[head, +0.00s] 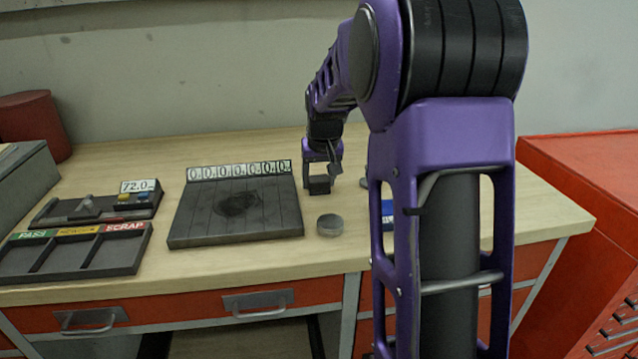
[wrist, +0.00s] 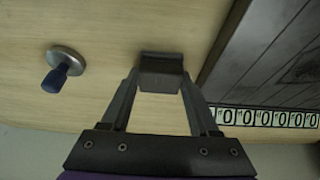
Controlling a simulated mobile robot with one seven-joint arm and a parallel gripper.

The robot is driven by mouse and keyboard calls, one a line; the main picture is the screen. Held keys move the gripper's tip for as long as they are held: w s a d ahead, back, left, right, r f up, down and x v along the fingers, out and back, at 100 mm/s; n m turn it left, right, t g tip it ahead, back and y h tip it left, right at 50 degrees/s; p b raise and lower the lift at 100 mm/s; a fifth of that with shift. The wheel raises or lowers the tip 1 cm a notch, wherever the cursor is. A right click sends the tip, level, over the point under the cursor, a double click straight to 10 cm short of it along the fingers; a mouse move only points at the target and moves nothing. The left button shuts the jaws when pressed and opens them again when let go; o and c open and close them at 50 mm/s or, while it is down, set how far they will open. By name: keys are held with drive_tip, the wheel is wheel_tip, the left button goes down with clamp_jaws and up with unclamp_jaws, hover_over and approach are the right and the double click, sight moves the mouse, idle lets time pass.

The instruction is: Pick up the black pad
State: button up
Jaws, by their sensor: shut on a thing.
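The black pad (head: 319,185) is a small dark block at the tips of my gripper, just right of the slatted dark board in the head view. In the wrist view the pad (wrist: 161,72) sits between the two fingertips. My gripper (wrist: 160,88) is shut on it, with a finger at each side. My gripper also shows in the head view (head: 322,170), low over the wooden bench. I cannot tell whether the pad touches the bench top.
The slatted board (head: 205,222) with a row of number tiles lies left of my gripper. A grey round piece (head: 330,225) stands in front. A blue-knobbed disc (wrist: 62,70) is nearby. A sorting tray (head: 122,262) and a small gauge (head: 95,207) are further left.

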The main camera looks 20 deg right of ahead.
sight(319, 178)
wheel_tip(319, 178, up, 10)
drive_tip(key=shift+r+p, duration=0.1)
drive_tip(key=shift+p, duration=0.95)
drive_tip(key=o, duration=0.9)
drive_tip(key=shift+c, duration=0.2)
drive_tip(key=c, duration=0.7)
